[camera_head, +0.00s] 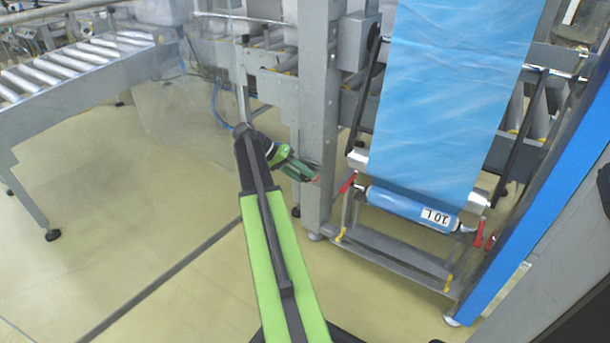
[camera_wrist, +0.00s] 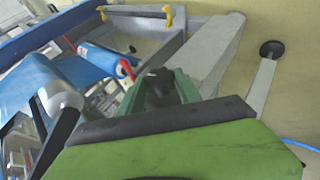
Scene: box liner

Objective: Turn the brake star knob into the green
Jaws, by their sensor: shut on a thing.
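The black star knob (camera_wrist: 159,86) shows in the wrist view between the two green fingers of my gripper (camera_wrist: 160,90). My gripper is shut on it. In the head view my gripper (camera_head: 303,172) reaches to the grey upright post of the machine, left of the blue film. The knob is too small and covered to make out there. No green mark or scale by the knob can be made out; the fingers hide its surroundings.
Blue film (camera_head: 450,90) hangs down to a film roll (camera_head: 410,207) labelled 10L, with red levers (camera_head: 347,182) beside it. The grey post (camera_head: 318,110) stands close to my gripper. A roller conveyor (camera_head: 75,65) is at left. The floor between is clear.

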